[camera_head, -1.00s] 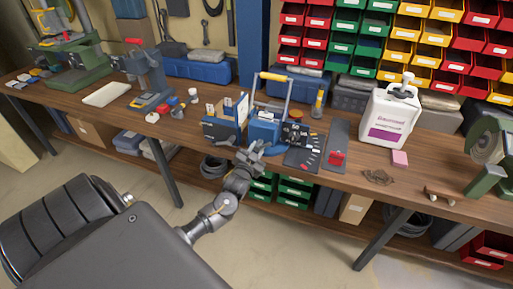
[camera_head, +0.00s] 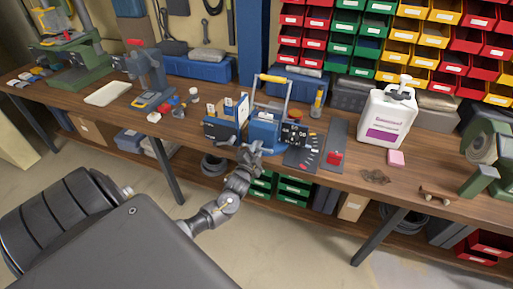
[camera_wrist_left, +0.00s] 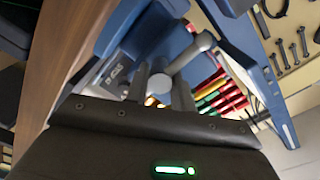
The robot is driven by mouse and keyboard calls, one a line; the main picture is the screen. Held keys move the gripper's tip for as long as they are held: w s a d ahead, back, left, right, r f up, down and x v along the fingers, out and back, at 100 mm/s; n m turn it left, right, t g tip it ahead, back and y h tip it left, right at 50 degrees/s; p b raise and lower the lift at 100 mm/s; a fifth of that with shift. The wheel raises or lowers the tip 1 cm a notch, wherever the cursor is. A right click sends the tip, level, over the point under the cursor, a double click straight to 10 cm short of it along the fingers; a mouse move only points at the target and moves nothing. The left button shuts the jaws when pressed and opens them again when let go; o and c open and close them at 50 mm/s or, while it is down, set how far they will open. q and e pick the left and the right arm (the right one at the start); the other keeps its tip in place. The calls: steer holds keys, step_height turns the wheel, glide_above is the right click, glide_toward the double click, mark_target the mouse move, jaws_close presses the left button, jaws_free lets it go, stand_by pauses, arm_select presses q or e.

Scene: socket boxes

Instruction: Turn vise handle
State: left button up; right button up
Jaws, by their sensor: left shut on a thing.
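The blue vise (camera_head: 265,130) sits at the front edge of the wooden bench in the head view. Its blue body (camera_wrist_left: 160,32) also shows close up in the wrist view, with the grey vise handle (camera_wrist_left: 190,52), a bar with a rounded end, in front of it. My left gripper (camera_head: 249,153) is at the bench edge, just in front of the vise. In the wrist view its fingers (camera_wrist_left: 162,90) lie on both sides of the handle and are shut on it. The exact contact is partly hidden. My right gripper is not in view.
A blue holder with tools (camera_head: 225,130) stands left of the vise, and a dark panel with red parts (camera_head: 335,157) lies to its right. A white canister (camera_head: 387,118) stands farther right. Coloured bins (camera_head: 400,50) fill the wall behind. The floor in front of the bench is open.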

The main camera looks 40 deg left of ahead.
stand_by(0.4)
arm_select(q)
steer(key=o, duration=1)
steer(key=b+v, duration=0.2)
steer(key=v, duration=0.9)
steer(key=shift+w, duration=0.1)
